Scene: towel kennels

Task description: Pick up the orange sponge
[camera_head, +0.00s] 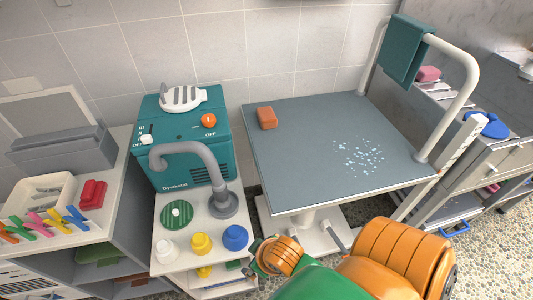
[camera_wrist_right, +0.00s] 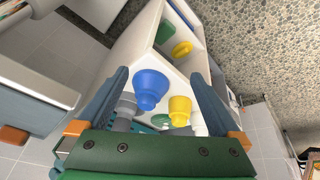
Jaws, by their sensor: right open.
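The orange sponge (camera_head: 267,118) is a small block lying on the grey tabletop (camera_head: 310,180), near its far left corner. In the right wrist view, an orange block that looks like the same sponge (camera_wrist_right: 14,135) shows at the lower left, on the table edge. My right gripper (camera_wrist_right: 159,73) is open and empty, its two blue-grey fingers spread apart. The gripper is well apart from the sponge. My left gripper is not in view.
A teal machine (camera_head: 185,140) and a grey faucet (camera_head: 205,165) stand left of the table. Yellow (camera_head: 201,243) and blue (camera_head: 235,237) bottles stand on the white cart below. A white rail with a teal towel (camera_head: 406,48) borders the table's right. The tabletop's middle is mostly clear, with light specks.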

